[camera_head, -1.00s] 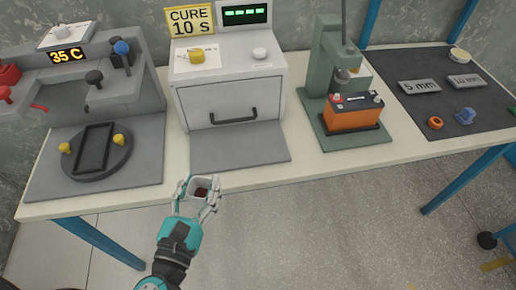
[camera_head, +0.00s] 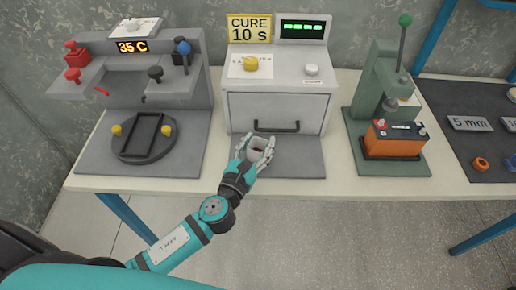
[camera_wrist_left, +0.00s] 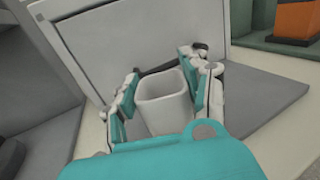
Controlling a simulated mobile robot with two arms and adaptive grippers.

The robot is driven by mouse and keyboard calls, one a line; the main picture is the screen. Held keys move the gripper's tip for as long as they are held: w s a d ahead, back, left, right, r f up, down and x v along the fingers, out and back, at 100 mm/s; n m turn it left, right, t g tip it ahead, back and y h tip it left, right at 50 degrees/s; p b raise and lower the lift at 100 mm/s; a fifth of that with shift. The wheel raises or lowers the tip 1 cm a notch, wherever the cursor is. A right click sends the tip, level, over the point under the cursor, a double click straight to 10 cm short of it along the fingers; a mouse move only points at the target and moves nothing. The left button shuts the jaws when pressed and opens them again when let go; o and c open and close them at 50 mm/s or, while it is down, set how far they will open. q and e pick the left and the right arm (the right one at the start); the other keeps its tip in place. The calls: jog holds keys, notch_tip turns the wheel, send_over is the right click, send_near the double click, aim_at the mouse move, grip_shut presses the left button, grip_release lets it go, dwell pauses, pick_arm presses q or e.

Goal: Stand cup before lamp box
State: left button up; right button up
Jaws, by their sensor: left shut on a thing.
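My left gripper (camera_head: 257,150) is shut on a small whitish cup (camera_head: 257,154), with a finger on either side of it. The cup also shows in the left wrist view (camera_wrist_left: 163,102), upright or nearly so, with its open top facing up. I cannot tell whether the cup touches the mat. My right gripper is not in view.
A grey machine with a round fixture (camera_head: 143,137) stands to the left. A green press (camera_head: 381,90) with an orange battery (camera_head: 394,139) stands to the right. A dark mat with "5 mm" block (camera_head: 469,123) lies far right. The mat's right part is clear.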

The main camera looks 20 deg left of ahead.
pick_arm(q)
jog(key=shift+f, duration=0.9)
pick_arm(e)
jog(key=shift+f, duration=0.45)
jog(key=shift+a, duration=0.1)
pick_arm(q)
jog(key=shift+f+b, duration=0.15)
jog(key=shift+b, duration=0.15)
jog(key=o, duration=0.9)
jog(key=shift+o, duration=0.2)
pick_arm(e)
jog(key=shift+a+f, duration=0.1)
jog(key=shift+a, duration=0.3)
